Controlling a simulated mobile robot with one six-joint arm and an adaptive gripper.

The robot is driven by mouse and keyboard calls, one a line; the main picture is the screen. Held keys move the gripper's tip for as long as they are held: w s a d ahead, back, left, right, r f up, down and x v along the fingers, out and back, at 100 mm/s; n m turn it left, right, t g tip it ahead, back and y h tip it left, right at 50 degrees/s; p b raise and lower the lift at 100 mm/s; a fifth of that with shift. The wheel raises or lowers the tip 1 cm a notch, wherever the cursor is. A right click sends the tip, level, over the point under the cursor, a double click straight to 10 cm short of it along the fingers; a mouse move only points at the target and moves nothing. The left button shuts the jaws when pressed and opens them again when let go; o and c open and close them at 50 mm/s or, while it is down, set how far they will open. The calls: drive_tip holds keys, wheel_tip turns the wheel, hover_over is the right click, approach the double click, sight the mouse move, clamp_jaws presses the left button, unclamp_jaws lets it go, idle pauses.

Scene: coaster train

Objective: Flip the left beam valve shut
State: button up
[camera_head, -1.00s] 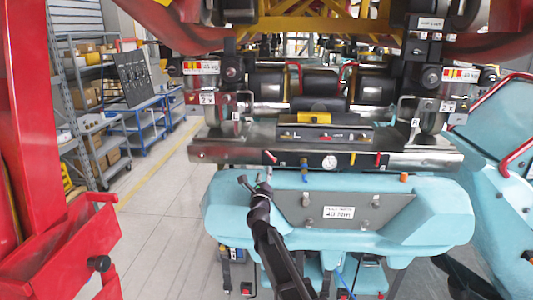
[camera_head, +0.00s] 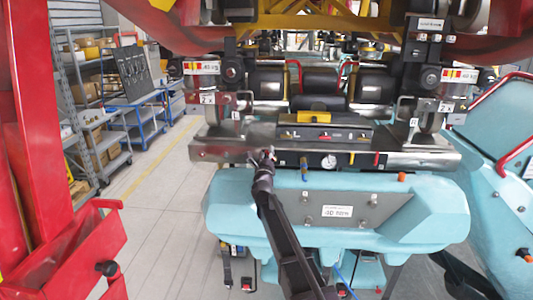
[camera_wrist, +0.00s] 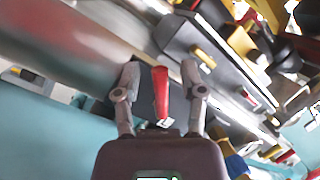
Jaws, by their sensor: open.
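The left beam valve's red handle (camera_wrist: 160,92) stands between the two fingers of my gripper (camera_wrist: 160,70) in the wrist view. The fingers are open, with a gap visible on each side of the handle. In the head view my gripper (camera_head: 262,158) is at the left front of the silver beam (camera_head: 430,159) and largely hides the left valve. A second red valve handle (camera_head: 376,159) points upright on the right part of the same beam.
A round gauge (camera_head: 328,162) and a blue fitting (camera_head: 304,168) sit on the beam between the valves. The light blue coaster body (camera_head: 235,200) lies just below. A red frame (camera_head: 50,130) stands at the left; the tiled floor beside it is clear.

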sight(274, 160)
clamp_jaws()
drive_tip(key=shift+d+r+m, duration=0.1)
drive_tip(key=shift+m, duration=0.2)
drive_tip(key=m, duration=0.1)
drive_tip(key=d+m+h+p, duration=0.1)
drive_tip(key=m, duration=0.1)
drive_tip(key=r+m+h, duration=0.1)
drive_tip(key=m, duration=0.1)
drive_tip(key=shift+d+p, duration=0.15)
drive_tip(key=shift+p, duration=0.15)
drive_tip(key=shift+d+m+g+h+p, duration=0.2)
drive_tip(key=shift+d+m+g+h, duration=0.1)
drive_tip(key=shift+m, duration=0.55)
drive_tip(key=shift+d+m+g+h+p, duration=0.2)
drive_tip(key=shift+m+h, duration=0.1)
drive_tip(key=shift+m, duration=0.5)
drive_tip(key=shift+d+m+g+h+p, duration=0.2)
drive_tip(key=shift+d+m+h, duration=0.1)
drive_tip(key=shift+m, duration=0.55)
